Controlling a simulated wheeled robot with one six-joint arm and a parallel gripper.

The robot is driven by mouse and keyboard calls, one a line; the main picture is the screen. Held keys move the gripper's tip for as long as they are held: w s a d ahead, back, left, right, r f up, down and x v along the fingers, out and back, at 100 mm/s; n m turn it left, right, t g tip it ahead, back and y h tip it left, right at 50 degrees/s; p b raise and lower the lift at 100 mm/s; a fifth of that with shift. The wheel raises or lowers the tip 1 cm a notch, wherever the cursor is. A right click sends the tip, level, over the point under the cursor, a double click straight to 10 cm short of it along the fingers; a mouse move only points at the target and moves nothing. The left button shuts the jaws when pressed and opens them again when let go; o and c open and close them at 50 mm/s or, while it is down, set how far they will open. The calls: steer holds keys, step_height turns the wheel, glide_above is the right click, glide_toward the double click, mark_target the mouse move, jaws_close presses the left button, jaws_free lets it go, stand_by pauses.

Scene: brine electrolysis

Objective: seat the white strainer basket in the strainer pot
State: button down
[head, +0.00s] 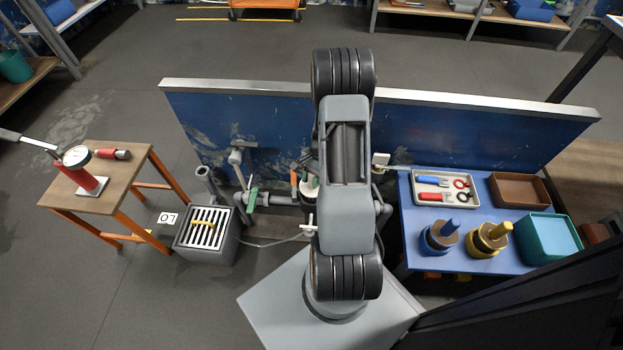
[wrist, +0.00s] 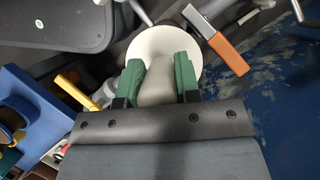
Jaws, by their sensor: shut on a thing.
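My gripper (wrist: 158,82) shows in the wrist view with its two green fingertips closed on a pale grey stem. A round white disc, the white strainer basket (wrist: 160,40), shows just beyond the fingertips. My arm hides the gripper in the head view. What looks like the strainer pot (head: 309,189) is partly visible in the pipework just left of my arm, mostly covered by it. In the wrist view the basket hides whatever lies under it, so I cannot tell whether it touches the pot.
A low blue wall (head: 450,130) runs behind the pipework. A blue table (head: 405,225) with a tool tray (head: 444,205), brown tray (head: 520,190) and teal bin (head: 547,238) stands right. A grated drain box (head: 225,250) and small wooden table (head: 130,160) stand left. An orange-handled lever (wrist: 228,54) is near the basket.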

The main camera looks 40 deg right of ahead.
steer(key=shift+f+b, duration=1.05)
steer(key=shift+f, duration=1.3)
stand_by(3.1)
stand_by(0.6)
steer(key=c, duration=0.8)
jaws_free()
steer(key=shift+o, duration=0.2)
steer(key=p+v, duration=0.5)
steer(key=v, duration=0.9)
